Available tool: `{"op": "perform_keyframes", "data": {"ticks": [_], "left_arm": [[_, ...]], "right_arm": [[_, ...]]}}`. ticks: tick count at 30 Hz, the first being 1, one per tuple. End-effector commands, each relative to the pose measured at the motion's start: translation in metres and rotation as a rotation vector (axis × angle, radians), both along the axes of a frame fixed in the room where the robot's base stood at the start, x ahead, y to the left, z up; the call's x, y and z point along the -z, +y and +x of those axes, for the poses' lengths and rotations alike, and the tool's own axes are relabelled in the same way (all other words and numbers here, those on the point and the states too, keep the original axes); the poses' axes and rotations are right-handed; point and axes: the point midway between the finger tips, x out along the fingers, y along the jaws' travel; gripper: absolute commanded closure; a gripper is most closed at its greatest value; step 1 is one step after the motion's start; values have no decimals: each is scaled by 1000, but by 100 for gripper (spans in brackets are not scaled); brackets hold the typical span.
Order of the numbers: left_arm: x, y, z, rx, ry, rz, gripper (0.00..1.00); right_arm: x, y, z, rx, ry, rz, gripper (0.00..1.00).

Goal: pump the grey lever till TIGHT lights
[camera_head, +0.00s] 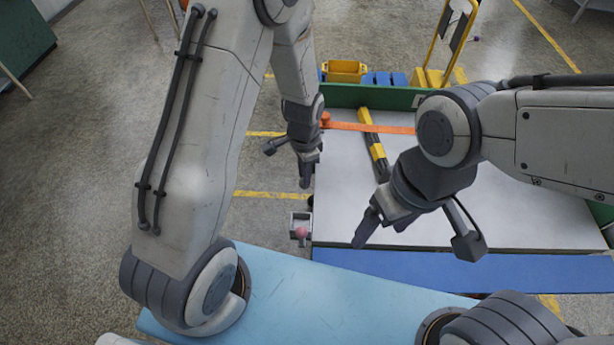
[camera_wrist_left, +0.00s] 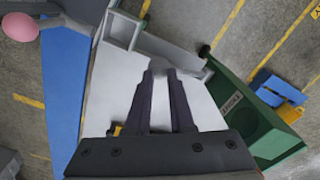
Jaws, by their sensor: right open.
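A grey bracket (camera_head: 300,222) with a pink ball (camera_head: 301,232) sits at the left edge of the white-topped table. In the left wrist view a grey bar (camera_wrist_left: 165,46), which looks like the lever, runs from the bracket (camera_wrist_left: 120,28) towards a dark knob (camera_wrist_left: 204,50). My left gripper (camera_head: 306,178) points down just beyond the bracket. Its fingertips (camera_wrist_left: 160,72) appear close to the bar, with a gap between the fingers; whether they touch or grip it is unclear. My right gripper (camera_head: 375,222) is open and empty above the table. I see no lit TIGHT sign.
An orange strap (camera_head: 375,127) crosses the table's far side. A yellow-and-black bar (camera_head: 374,145) lies on the white top (camera_head: 345,190). A blue strip (camera_head: 450,270) borders the near edge. Floor left is open.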

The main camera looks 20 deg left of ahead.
Motion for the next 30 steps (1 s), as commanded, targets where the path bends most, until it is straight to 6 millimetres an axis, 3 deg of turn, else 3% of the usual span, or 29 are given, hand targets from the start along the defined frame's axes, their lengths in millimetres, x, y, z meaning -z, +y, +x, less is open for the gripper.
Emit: {"op": "perform_keyframes", "data": {"ticks": [12,30], "left_arm": [[26,-3,-11,1,-3,0,82],[36,-3,-15,0,-3,0,82]], "right_arm": [[19,0,0,0,0,0,19],[27,0,0,0,0,0,19]]}}
